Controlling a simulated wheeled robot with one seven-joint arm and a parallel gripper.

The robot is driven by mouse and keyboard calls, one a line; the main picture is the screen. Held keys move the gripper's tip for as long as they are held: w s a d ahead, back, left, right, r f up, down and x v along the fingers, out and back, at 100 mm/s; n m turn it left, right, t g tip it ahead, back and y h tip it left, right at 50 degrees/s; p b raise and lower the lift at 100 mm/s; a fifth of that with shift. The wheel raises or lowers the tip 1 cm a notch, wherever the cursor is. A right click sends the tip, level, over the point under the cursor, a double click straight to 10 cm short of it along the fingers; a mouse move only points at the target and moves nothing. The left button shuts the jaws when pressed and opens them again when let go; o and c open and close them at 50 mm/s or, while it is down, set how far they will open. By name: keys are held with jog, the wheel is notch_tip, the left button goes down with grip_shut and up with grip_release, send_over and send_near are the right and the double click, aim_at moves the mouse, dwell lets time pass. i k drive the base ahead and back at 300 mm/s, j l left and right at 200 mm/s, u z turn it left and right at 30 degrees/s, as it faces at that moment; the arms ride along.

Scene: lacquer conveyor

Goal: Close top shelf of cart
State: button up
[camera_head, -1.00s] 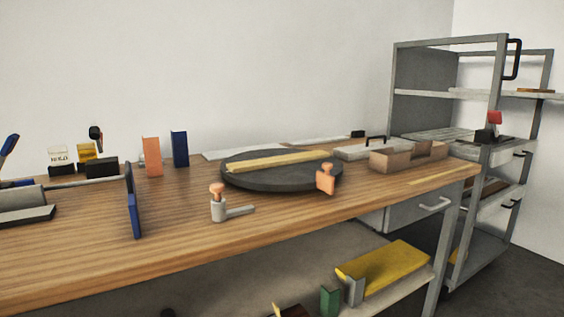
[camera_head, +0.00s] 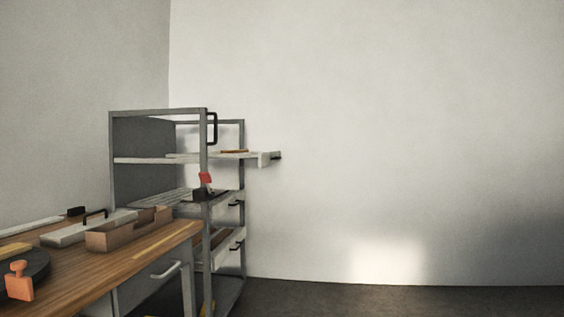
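The grey metal cart (camera_head: 159,114) stands left of centre, behind the right end of the workbench. Its top shelf (camera_head: 264,159) is a pale board that sticks out to the right past the cart's frame, with a dark handle at its outer end. A thin orange-brown piece (camera_head: 234,151) lies on that shelf. Lower shelves with dark handles sit inside the frame below it. A black handle (camera_head: 213,128) is fixed on the cart's upper upright. My gripper is not in view.
The wooden workbench (camera_head: 150,247) fills the lower left, with a brown open box (camera_head: 128,231) and a lidded grey tray with a black handle (camera_head: 85,228) on it. A bench drawer (camera_head: 150,283) faces forward. Floor (camera_head: 400,302) right of the cart looks clear up to the wall.

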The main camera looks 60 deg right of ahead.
aim_at(266, 159)
jog(key=l+z, duration=0.15)
jog(key=z, duration=0.3)
jog(key=l+z, duration=0.1)
jog(key=z, duration=0.3)
jog(key=i+z, duration=0.1)
jog(key=z, duration=0.35)
jog(key=i+l+z, duration=0.1)
jog(key=z, duration=0.35)
jog(key=i+l, duration=0.3)
jog(key=i, duration=0.1)
